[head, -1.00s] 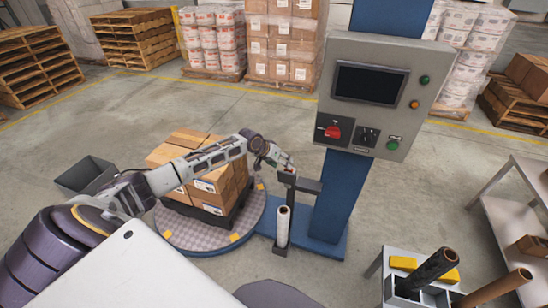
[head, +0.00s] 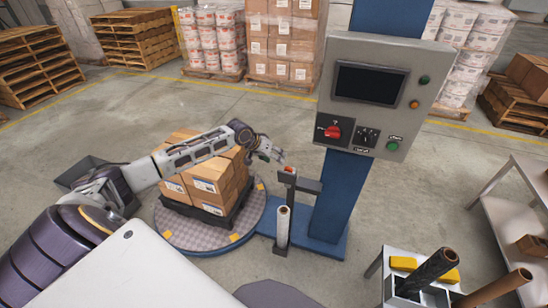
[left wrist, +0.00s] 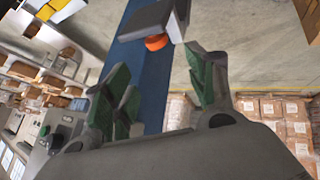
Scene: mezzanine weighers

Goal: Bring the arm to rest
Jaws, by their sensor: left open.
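My left arm reaches in from the left, over the boxes on the turntable. My left gripper (head: 268,163) is at the post of the wrapping machine, close beside the top of the film carriage (head: 305,184). In the left wrist view its green-padded fingers (left wrist: 160,90) are spread apart with nothing held between them. An orange knob (left wrist: 157,42) under a grey block shows just beyond the fingers, apart from them. My right gripper is not in view.
Stacked cartons (head: 183,178) stand on the round turntable (head: 170,240). A blue column carries a grey control box (head: 375,95). A film roll (head: 283,226) hangs below the carriage.

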